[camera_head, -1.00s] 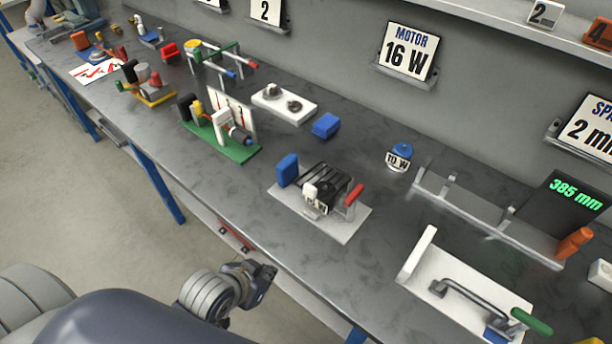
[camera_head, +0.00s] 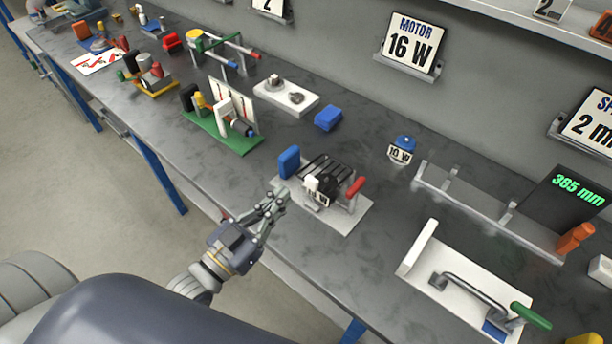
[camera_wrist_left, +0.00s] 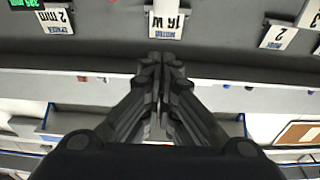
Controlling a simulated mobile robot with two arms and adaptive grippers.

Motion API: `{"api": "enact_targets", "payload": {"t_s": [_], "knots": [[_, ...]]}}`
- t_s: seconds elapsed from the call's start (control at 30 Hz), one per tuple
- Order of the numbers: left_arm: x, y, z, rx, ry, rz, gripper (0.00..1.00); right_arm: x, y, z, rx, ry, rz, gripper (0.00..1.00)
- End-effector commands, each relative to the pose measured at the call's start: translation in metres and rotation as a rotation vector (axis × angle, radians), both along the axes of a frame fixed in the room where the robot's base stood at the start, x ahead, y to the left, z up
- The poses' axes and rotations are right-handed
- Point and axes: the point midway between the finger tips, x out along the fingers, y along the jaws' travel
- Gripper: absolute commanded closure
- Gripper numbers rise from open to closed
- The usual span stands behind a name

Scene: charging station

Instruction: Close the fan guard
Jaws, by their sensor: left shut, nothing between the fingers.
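The fan unit stands on a light plate (camera_head: 342,218) near the front edge of the bench. It shows a black slatted part (camera_head: 322,172), which seems to be the guard, and a red handle (camera_head: 355,187) on the right. A blue block (camera_head: 289,161) stands at its left end, and a white label sits at its front. I cannot tell how far open the guard is. My left gripper (camera_head: 277,200) is shut and empty, just left of the plate's front-left corner. It also shows shut in the left wrist view (camera_wrist_left: 161,64). My right gripper is out of view.
A blue-topped 10 W weight (camera_head: 402,149) stands right of the fan unit. A white board with a green-handled lever (camera_head: 530,316) lies at the front right. A loose blue block (camera_head: 328,117) lies behind. The green-based device (camera_head: 240,149) stands to the left.

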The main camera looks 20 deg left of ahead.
Motion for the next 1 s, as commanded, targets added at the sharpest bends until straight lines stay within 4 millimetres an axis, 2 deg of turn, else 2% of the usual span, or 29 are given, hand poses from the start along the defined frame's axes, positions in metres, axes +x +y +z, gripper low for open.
{"api": "enact_targets", "payload": {"t_s": [0.13,0.27,0.83,0.9,1.0], "knots": [[-0.001,0.003,0.009,-0.019,-0.047,0.000,1.00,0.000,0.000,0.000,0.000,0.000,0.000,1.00],[0.006,0.001,0.013,-0.021,-0.054,0.001,1.00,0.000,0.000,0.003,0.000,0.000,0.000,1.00],[0.091,-0.030,0.030,-0.021,-0.053,0.000,1.00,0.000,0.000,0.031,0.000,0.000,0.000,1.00],[0.089,-0.030,0.014,-0.018,-0.044,-0.001,1.00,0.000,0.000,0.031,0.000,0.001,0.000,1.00],[0.087,-0.029,0.001,-0.018,-0.046,0.000,1.00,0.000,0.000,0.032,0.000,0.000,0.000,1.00]]}}
